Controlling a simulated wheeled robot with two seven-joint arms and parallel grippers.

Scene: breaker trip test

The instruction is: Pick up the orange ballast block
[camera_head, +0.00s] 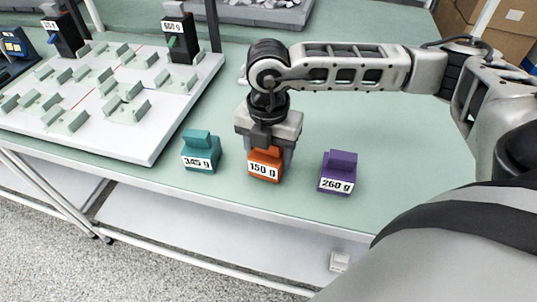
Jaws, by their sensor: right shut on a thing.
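The orange ballast block (265,166), labelled 150 g, stands near the front edge of the green table (405,140). My right gripper (266,152) comes down on it from above and is shut on its upper part, which the fingers partly hide. I cannot tell whether the block touches the table. A teal block (200,152) labelled 345 g stands to its left, and a purple block (338,173) labelled 260 g to its right. My left gripper does not show.
A white board (140,147) with several pale green holders lies at the left. Two black breaker units, one labelled 660 g (181,42), stand at its back. A grey tray (245,14) is at the back. The table right of the purple block is clear.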

